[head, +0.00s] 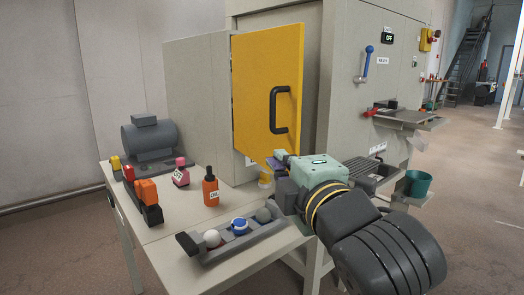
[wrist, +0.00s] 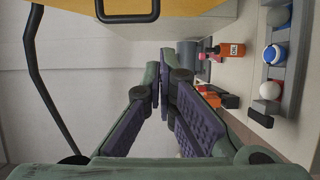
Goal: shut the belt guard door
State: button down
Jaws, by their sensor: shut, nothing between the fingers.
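The belt guard door (head: 267,95) is a yellow panel with a black bar handle (head: 279,110) on its right half. It stands open at an angle to the grey guard housing (head: 198,100), its handle-side edge swung out toward me. My gripper (head: 281,158) is at the door's lower right corner, below the handle; I cannot tell whether it touches the door. In the wrist view the gripper's fingers (wrist: 160,72) are together and empty. The door (wrist: 185,17) and its handle (wrist: 127,13) show there at the top edge, beyond the fingertips.
A cabinet (head: 365,75) with a blue lever (head: 366,62) stands right of the door.

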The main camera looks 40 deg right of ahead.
jog(key=p, duration=0.2)
send_near(286, 142)
jog(key=w+a+r, duration=0.2)
jog(key=w+a, duration=0.3)
jog(key=shift+w+d+p, duration=0.15)
jog(key=shift+d+p, duration=0.35)
jog(key=shift+d, duration=1.75)
